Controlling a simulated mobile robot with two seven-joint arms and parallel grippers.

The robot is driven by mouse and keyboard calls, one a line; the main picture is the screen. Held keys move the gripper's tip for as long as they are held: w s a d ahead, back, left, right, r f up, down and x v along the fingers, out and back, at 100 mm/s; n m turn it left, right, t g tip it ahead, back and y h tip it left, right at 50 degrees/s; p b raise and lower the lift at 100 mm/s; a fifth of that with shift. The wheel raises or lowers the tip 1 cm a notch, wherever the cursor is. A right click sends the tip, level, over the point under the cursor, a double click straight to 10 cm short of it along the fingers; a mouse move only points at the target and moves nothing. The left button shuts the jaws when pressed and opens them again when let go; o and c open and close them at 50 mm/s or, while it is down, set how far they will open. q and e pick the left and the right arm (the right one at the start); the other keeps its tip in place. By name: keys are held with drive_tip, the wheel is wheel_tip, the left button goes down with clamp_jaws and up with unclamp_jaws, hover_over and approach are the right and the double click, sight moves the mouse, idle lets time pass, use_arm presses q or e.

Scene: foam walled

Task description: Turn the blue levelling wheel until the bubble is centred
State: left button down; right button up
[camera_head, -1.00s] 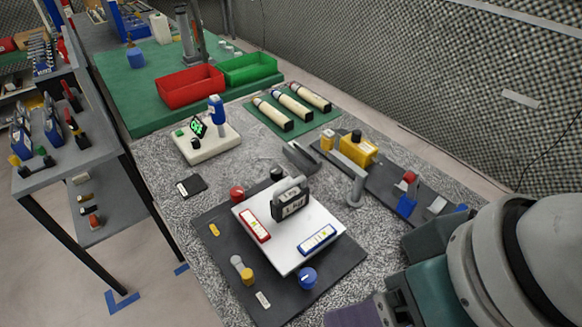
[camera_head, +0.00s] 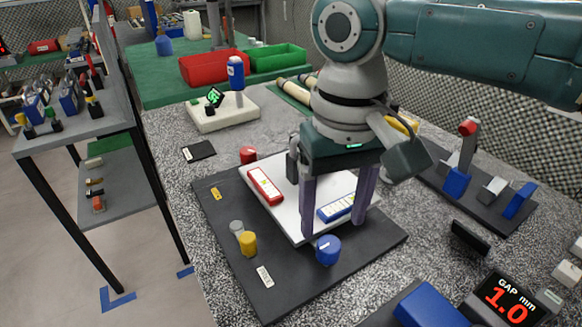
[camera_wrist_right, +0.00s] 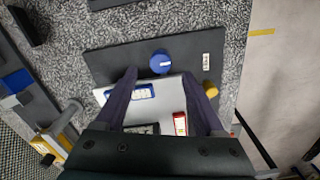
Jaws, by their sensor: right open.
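The blue levelling wheel (camera_head: 328,251) stands at the near corner of the white plate (camera_head: 300,229), on a dark base (camera_head: 285,287). It also shows in the right wrist view (camera_wrist_right: 162,62), beyond my fingertips. A blue-framed vial (camera_head: 337,207) and a red-framed vial (camera_head: 265,186) lie on the plate; the bubbles are too small to place. My right gripper (camera_head: 335,230) is open, pointing down over the plate, its fingers apart and just behind the wheel. The wrist view shows nothing between the fingertips (camera_wrist_right: 159,77). My left gripper is not in view.
A yellow knob (camera_head: 248,243) and a red knob (camera_head: 248,155) stand around the plate. A display reading 1.0 (camera_head: 504,298) stands at the lower right. Red (camera_head: 213,69) and green (camera_head: 278,58) trays sit at the back. The near-left table surface is clear.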

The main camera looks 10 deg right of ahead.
sight(329, 244)
wheel_tip(329, 244, down, 5)
drive_tip(key=shift+f+b, duration=0.2)
drive_tip(key=shift+b, duration=0.4)
clamp_jaws()
